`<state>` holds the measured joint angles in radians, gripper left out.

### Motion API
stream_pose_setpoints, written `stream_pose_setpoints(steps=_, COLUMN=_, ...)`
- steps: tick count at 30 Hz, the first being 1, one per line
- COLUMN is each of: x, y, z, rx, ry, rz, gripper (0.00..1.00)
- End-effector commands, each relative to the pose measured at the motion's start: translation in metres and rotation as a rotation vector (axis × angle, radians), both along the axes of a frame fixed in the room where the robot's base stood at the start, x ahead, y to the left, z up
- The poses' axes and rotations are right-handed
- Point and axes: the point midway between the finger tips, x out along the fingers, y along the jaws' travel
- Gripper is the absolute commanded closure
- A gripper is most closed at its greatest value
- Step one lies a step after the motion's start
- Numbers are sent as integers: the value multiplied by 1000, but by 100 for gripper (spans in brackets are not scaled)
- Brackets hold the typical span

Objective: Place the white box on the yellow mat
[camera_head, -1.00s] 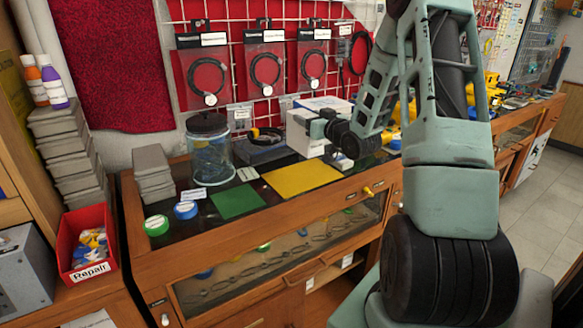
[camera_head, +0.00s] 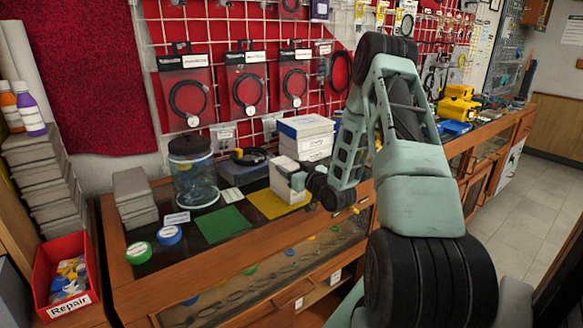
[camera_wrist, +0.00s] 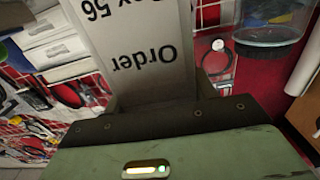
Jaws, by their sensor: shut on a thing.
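The white box (camera_head: 284,182) is in my gripper (camera_head: 299,181), which is shut on its right side in the head view. The box looks upright and covers part of the yellow mat (camera_head: 262,206) from this angle. I cannot tell whether its underside touches the mat. In the wrist view the box (camera_wrist: 140,45) fills the upper middle, its "Order Box 56" print upside down. The mat does not show there.
Stacked white and blue boxes (camera_head: 305,140) stand behind the held box. A clear jar (camera_head: 193,175), a green mat (camera_head: 222,224) and blue (camera_head: 168,235) and green (camera_head: 139,252) tape rolls are to the left on the glass counter.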

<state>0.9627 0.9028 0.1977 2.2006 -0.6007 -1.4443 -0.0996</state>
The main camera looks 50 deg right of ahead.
Motion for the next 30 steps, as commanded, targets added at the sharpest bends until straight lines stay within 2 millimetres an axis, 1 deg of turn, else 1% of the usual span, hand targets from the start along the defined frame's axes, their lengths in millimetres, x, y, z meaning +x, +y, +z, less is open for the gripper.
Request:
stream_pose_setpoints(steps=4, x=0, y=0, z=1, rx=0, ry=-2, rz=0, gripper=89)
stream_pose_setpoints(steps=8, x=0, y=0, z=-3, rx=0, ry=-2, rz=0, gripper=89)
stream_pose_setpoints(steps=9, x=0, y=0, z=-4, rx=0, ry=0, rz=0, gripper=41)
stream_pose_setpoints(steps=11, x=0, y=0, z=-3, rx=0, ry=0, rz=0, gripper=24)
stream_pose_setpoints(steps=12, x=0, y=0, z=-3, rx=0, ry=0, rz=0, gripper=22)
stream_pose_setpoints(steps=19, x=0, y=0, z=-2, rx=0, ry=0, rz=0, gripper=22)
stream_pose_setpoints(steps=23, x=0, y=0, z=3, rx=0, ry=0, rz=0, gripper=22)
stream_pose_setpoints(steps=24, x=-5, y=1, z=0, rx=0, ry=2, rz=-1, gripper=22)
stream_pose_setpoints(steps=26, x=-14, y=3, z=-2, rx=1, ry=3, rz=-2, gripper=22)
stream_pose_setpoints(steps=30, x=-43, y=9, z=-3, rx=1, ry=3, rz=-3, gripper=22)
